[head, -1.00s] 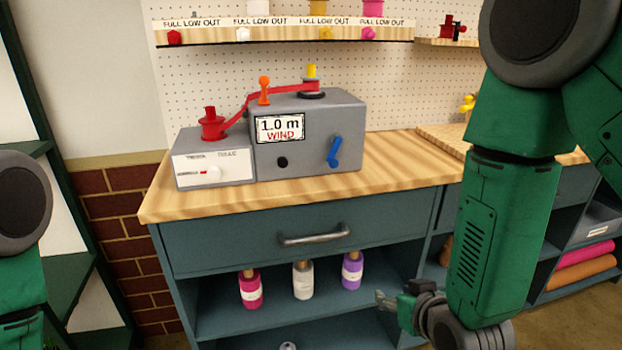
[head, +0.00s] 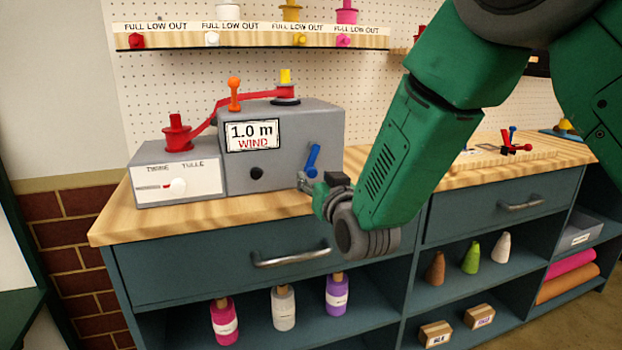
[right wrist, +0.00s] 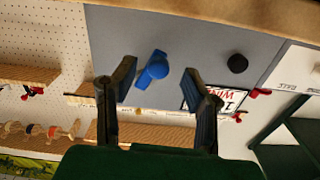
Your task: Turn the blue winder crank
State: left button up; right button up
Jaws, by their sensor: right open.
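The blue crank (head: 312,160) is on the front face of the grey winder box (head: 285,135), at its right side, pointing up and slightly right. The box display reads "1.0 m WIND". My right gripper (head: 306,182) is at the crank's lower end in the head view. In the right wrist view, the open fingers (right wrist: 160,95) point at the box face, with the blue crank (right wrist: 152,70) between and beyond them, closer to the left finger. I cannot tell whether a finger touches it. My left gripper is not in view.
A black knob (head: 256,173) is left of the crank. A red ribbon (head: 230,103) runs from the red spool on the left box (head: 176,178) to the top of the winder. The wooden counter (head: 130,215) ends just below, above a drawer handle (head: 290,258).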

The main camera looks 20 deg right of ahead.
aim_at(312, 175)
jog(key=shift+w, duration=1.5)
jog(key=shift+c, duration=0.3)
grip_shut()
jog(key=shift+a, duration=0.1)
jog(key=m, duration=0.2)
jog(key=a+r+m+p, duration=0.1)
jog(key=m, duration=0.1)
jog(key=shift+a+m, duration=0.2)
jog(key=shift+m, duration=0.1)
jog(key=m, duration=0.1)
jog(key=r+m, duration=0.1)
jog(key=m, duration=0.1)
jog(key=a+m, duration=0.1)
jog(key=shift+r+m+p, duration=0.25)
jog(key=shift+m+p, duration=0.05)
jog(key=m, duration=0.1)
jog(key=r+m, duration=0.1)
jog(key=m, duration=0.2)
jog(key=shift+a+r, duration=0.2)
jog(key=shift+r, duration=0.15)
jog(key=shift+d+r+m+b, duration=0.1)
jog(key=shift+r+m+b, duration=0.25)
jog(key=shift+m, duration=0.8)
jog(key=shift+d+r+m+b, duration=0.15)
jog(key=shift+r+m, duration=0.3)
jog(key=shift+m, duration=0.7)
